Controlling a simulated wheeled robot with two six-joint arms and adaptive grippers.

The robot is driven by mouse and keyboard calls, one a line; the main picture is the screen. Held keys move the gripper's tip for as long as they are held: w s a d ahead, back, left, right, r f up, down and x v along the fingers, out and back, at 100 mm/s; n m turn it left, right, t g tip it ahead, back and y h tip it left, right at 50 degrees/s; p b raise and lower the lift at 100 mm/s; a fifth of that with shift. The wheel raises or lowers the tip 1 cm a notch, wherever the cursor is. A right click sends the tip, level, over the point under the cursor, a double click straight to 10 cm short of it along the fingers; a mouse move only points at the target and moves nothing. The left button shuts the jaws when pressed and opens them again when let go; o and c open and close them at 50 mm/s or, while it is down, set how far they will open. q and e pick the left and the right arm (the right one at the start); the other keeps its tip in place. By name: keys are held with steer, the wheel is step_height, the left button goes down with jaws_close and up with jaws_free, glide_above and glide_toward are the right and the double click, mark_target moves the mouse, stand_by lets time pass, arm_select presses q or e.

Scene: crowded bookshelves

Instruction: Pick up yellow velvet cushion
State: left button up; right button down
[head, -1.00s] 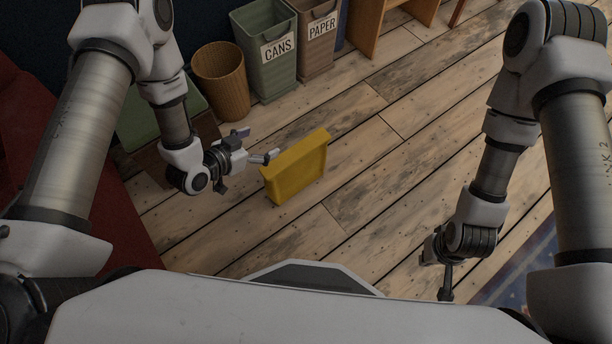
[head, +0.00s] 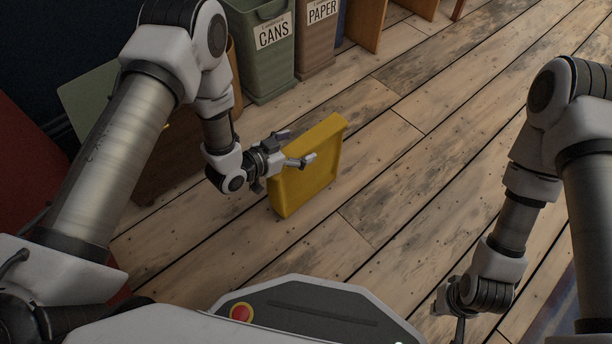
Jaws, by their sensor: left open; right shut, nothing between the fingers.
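The yellow cushion (head: 308,180), a thin slab, stands upright on its edge on the wooden floor in the middle of the head view. My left gripper (head: 297,148) is open at the cushion's upper left edge. One finger overlaps the cushion's near face, and the other shows by its top left corner. I cannot tell whether either finger touches it. My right gripper (head: 456,318) is low at the right, far from the cushion, pointing down, shut and empty. Its tip is small and partly hidden.
A green CANS bin (head: 267,55) and a brown PAPER bin (head: 317,40) stand at the back. A wicker basket (head: 236,75) is partly hidden behind my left arm. Red furniture (head: 25,165) is at the left. The floor (head: 430,165) right of the cushion is clear.

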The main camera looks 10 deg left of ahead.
arm_select(q)
steer(key=shift+w+d+f, duration=0.3)
steer(key=shift+w+d, duration=0.1)
steer(key=shift+w, duration=0.1)
jaws_close()
steer(key=shift+r, duration=0.1)
